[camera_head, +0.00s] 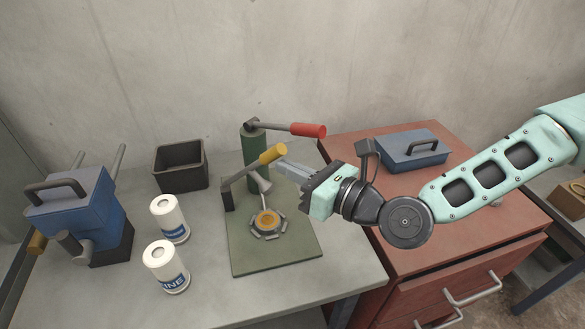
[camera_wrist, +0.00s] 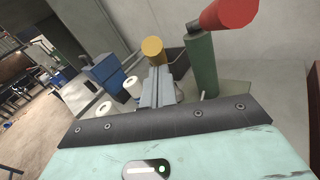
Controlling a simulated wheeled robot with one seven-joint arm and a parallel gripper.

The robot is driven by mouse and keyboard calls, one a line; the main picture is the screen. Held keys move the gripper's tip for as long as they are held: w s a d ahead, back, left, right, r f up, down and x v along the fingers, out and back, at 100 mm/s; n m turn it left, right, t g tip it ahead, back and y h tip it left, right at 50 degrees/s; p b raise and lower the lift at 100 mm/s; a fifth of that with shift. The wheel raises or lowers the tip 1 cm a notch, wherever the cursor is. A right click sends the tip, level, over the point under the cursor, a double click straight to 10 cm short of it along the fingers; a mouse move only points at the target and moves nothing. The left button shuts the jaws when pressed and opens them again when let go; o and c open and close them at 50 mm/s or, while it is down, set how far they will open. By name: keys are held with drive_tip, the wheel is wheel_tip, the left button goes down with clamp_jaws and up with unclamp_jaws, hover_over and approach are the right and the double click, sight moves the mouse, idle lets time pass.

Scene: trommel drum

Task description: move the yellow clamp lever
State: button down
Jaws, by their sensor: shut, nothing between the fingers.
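The yellow clamp lever (camera_head: 271,154) slants up to the right from a dark post on the green base plate (camera_head: 290,262). Its yellow grip also shows in the wrist view (camera_wrist: 153,48), just beyond the fingertips. My gripper (camera_head: 280,168) is shut and empty, just right of the yellow grip and a little below its end. In the wrist view my gripper's fingers (camera_wrist: 159,75) lie together and point toward the yellow grip. I cannot tell whether they touch it. A round orange-yellow part (camera_head: 266,222) sits on the plate below the lever.
A red-handled lever (camera_head: 307,130) on a green cylinder (camera_head: 256,150) stands close behind my gripper. A dark bin (camera_head: 181,166), two white canisters (camera_head: 166,267) and a blue machine (camera_head: 76,210) stand left. A blue toolbox (camera_head: 413,150) lies on the red cabinet (camera_head: 440,190).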

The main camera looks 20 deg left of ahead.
drive_tip(key=a+r+h+p, duration=0.1)
drive_tip(key=a+r+p, duration=0.1)
drive_tip(key=p, duration=0.1)
drive_tip(key=a+r+h+p, duration=0.1)
drive_tip(key=a+r+p, duration=0.1)
drive_tip(key=p, duration=0.2)
drive_tip(key=w+a+r+g+h+p, duration=0.1)
drive_tip(key=a+r+h+p, duration=0.1)
drive_tip(key=p, duration=0.2)
drive_tip(key=shift+r+n, duration=0.3)
drive_tip(key=shift+n, duration=0.1)
drive_tip(key=shift+w+a, duration=0.1)
drive_tip(key=shift+a, duration=0.25)
drive_tip(key=shift+w+a+r+p, duration=0.15)
drive_tip(key=shift+a+r, duration=0.15)
drive_tip(key=shift+a, duration=0.25)
drive_tip(key=shift+w+a+r+p, duration=0.15)
drive_tip(key=shift+a+r, duration=0.1)
drive_tip(key=shift+a, duration=0.25)
drive_tip(key=shift+r, duration=0.15)
